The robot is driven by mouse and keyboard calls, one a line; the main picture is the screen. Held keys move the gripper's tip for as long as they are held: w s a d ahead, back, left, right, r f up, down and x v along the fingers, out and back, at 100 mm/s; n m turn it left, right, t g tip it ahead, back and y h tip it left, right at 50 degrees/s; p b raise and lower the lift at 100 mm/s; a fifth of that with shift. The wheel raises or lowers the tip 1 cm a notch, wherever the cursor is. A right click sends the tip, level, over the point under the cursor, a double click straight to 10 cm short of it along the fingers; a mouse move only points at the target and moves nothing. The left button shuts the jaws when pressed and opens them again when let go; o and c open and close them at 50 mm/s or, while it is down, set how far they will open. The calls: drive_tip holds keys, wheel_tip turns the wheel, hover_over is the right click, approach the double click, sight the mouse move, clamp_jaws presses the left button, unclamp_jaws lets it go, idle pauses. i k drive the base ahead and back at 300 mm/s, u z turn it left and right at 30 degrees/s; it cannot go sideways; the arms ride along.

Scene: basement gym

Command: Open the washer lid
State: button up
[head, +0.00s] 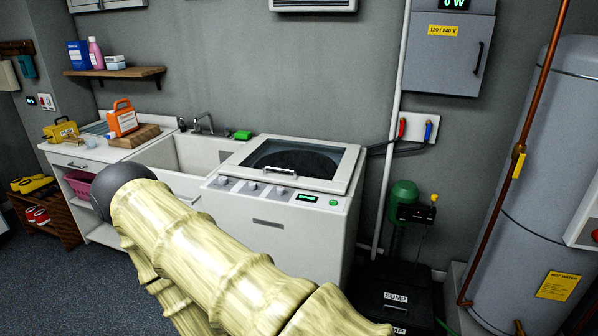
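The white washer (270,222) stands against the back wall, right of the sink. Its lid (335,184) is a white frame around a dark window, lying flat and shut on top. A light handle (280,170) shows along the lid's front edge. Knobs and a small green display sit on the panel in front of the lid. My arm, pale yellow and bamboo-patterned with a dark rounded end, crosses the foreground and hides the washer's lower left part. No fingers of my gripper show, so its place and state cannot be seen.
A sink (183,152) and counter with an orange jug (122,118) adjoin the washer's left side. Red and blue valves (415,129) are on the wall at its right. A black sump box (397,300) and a large grey tank (545,190) stand further right. Floor is open at lower left.

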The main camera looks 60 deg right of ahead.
sight(339, 185)
drive_tip(key=u, duration=0.3)
drive_tip(key=k, duration=0.1)
drive_tip(key=z, duration=1.1)
